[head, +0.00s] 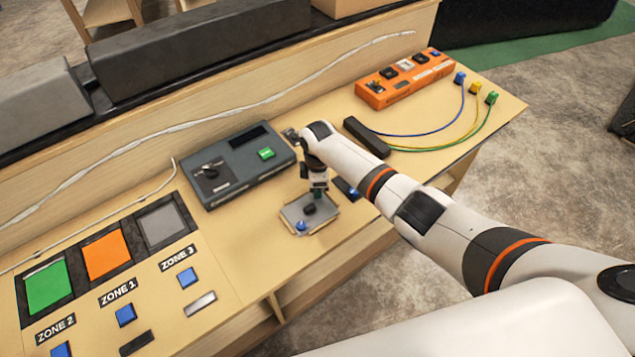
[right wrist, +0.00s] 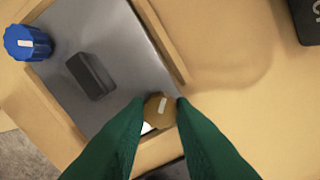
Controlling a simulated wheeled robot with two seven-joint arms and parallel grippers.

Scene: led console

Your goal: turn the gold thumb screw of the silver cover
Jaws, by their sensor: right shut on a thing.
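The silver cover (head: 297,209) lies on the wooden desk near its front edge, inside a low wooden frame. It also shows in the right wrist view (right wrist: 105,38), with a black handle (right wrist: 90,75) and a blue knob (right wrist: 28,43) at its corner. The gold thumb screw (right wrist: 158,110) sits at the cover's edge and carries a pale mark. My right gripper (right wrist: 157,112) is shut on the gold thumb screw, with a green finger on each side. In the head view the right gripper (head: 319,191) hides the screw. My left gripper is not in view.
A grey console box (head: 240,165) stands left of the cover. An orange power strip (head: 405,80) lies at the back right, with a black block (head: 366,137) and coloured cables nearby. Green, orange and grey zone panels (head: 106,255) fill the left of the desk.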

